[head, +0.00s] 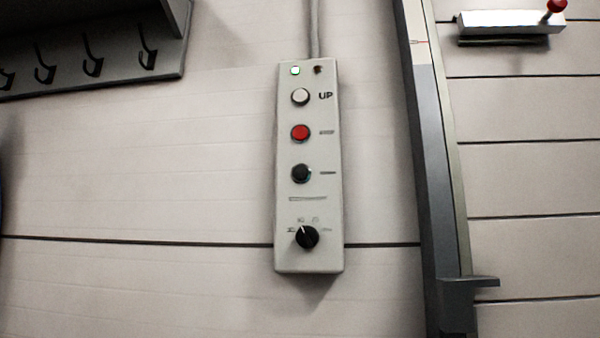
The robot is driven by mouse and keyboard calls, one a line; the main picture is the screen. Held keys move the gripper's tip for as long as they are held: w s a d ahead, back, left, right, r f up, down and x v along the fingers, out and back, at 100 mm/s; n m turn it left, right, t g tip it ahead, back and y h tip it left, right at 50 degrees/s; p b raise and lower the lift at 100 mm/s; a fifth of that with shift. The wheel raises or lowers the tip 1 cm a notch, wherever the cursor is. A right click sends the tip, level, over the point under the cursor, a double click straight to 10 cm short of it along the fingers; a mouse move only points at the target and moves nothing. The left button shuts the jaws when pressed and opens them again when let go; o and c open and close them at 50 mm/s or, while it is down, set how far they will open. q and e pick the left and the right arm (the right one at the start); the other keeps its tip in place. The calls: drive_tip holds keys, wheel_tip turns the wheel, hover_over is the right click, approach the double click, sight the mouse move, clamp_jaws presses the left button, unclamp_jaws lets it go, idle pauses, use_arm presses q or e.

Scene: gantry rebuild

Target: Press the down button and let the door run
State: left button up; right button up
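A light grey control box (310,205) hangs upright on the white panelled wall in the middle of the head view. Its white top button (300,97) is marked UP. Below it are a red button (300,132) and a black button (301,173), whose labels are too small to read. A black rotary knob (307,237) sits near the bottom. A small light (295,71) at the top left glows whitish green, and the one (318,70) beside it looks dark. The door's slatted panels (530,180) appear at the right. Neither gripper shows.
A grey vertical rail (432,170) with a bracket (466,288) runs between box and door. A metal block with a red knob (512,22) sits on the door at upper right. A dark rack with hooks (95,60) is at upper left. A cable (314,30) rises from the box.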

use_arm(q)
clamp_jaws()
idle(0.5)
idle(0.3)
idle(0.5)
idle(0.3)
